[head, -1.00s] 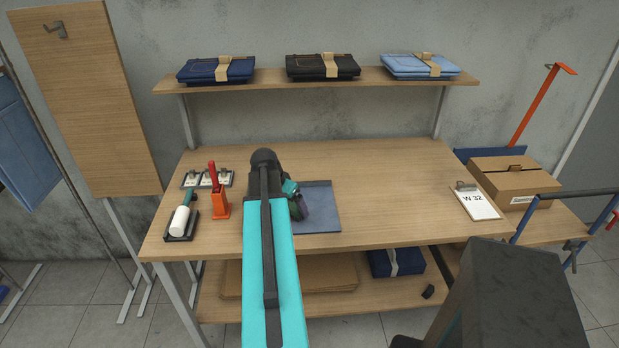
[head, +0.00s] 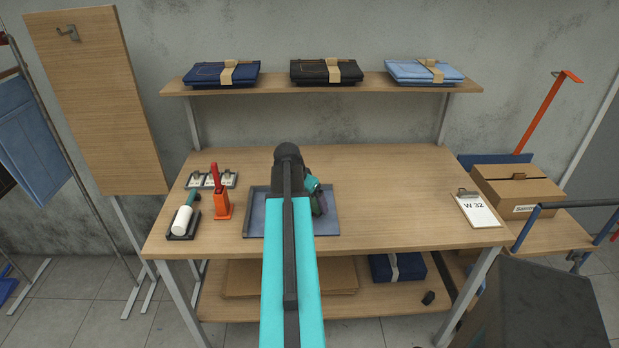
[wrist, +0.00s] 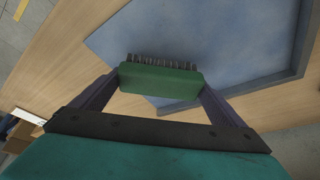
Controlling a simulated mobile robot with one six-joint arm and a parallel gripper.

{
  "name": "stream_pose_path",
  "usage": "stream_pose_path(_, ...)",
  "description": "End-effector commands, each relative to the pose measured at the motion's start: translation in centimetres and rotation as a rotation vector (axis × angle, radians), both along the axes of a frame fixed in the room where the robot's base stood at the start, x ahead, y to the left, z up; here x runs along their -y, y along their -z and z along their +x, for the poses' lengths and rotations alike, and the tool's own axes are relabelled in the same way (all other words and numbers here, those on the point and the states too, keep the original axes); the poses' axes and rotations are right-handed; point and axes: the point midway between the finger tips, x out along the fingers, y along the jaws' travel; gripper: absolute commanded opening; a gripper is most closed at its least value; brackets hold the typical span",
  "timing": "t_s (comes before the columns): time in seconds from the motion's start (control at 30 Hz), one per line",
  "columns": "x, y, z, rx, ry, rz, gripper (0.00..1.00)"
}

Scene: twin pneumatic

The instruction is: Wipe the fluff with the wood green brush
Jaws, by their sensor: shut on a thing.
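The green brush (wrist: 160,82) is between the two fingers of my gripper (wrist: 158,88) in the wrist view, with a row of dark bristles along its far edge. My gripper is shut on it. The brush appears close to the near edge of a shallow tray (wrist: 230,40) with a blue-grey floor. I cannot make out any fluff on the tray floor.
A W 32 clipboard (head: 478,210) lies right. Folded jeans (head: 326,71) sit on the shelf above. The bench's middle right is clear.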

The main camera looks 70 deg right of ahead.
Motion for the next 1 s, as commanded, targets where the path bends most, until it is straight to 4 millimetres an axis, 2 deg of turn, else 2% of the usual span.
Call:
stream_pose_path(0.5,-0.7,-4.9,1.1,0.000,-0.017,-0.001,0.73)
stream_pose_path(1.0,-0.9,-5.4,1.3,-0.001,-0.020,0.000,0.73)
